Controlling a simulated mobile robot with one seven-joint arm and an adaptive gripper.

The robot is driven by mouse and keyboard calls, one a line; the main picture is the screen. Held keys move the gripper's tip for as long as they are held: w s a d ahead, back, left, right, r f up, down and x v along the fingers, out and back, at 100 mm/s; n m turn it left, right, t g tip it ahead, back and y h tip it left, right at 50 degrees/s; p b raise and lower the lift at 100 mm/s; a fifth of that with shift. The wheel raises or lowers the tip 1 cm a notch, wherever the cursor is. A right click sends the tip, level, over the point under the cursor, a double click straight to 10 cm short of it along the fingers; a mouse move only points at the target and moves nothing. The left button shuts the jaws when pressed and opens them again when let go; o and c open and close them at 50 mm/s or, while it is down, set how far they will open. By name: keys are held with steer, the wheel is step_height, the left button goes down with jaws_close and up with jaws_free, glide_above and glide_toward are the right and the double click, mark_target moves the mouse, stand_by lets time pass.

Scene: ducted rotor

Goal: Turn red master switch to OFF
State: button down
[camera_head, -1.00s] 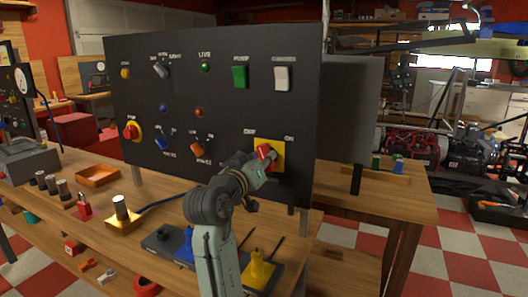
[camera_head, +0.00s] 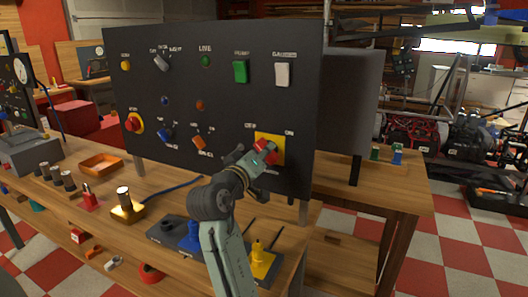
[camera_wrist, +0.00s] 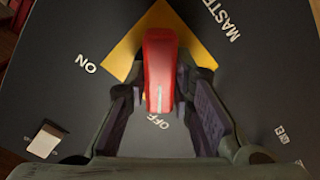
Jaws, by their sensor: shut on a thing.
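The red master switch handle (camera_wrist: 160,60) is in the middle of the wrist view, in front of a yellow plate (camera_wrist: 125,58). A white line on the handle points at the OFF label. The ON label is to the left. In the head view the red handle (camera_head: 262,143) is on the yellow plate (camera_head: 277,145) at the panel's lower right, partly hidden by my gripper (camera_head: 265,155). My gripper's two fingers (camera_wrist: 160,90) flank the handle and are shut on it.
The black upright panel (camera_head: 225,110) bears other controls: a green switch (camera_head: 240,71), a white switch (camera_head: 282,75), an orange knob (camera_head: 199,142) and a red stop button (camera_head: 133,123). Below, the wooden bench (camera_head: 165,175) holds a yellow-based device (camera_head: 262,262) and an orange tray (camera_head: 101,164).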

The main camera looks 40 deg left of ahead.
steer(key=c, duration=1.4)
jaws_free()
steer(key=v, duration=1.2)
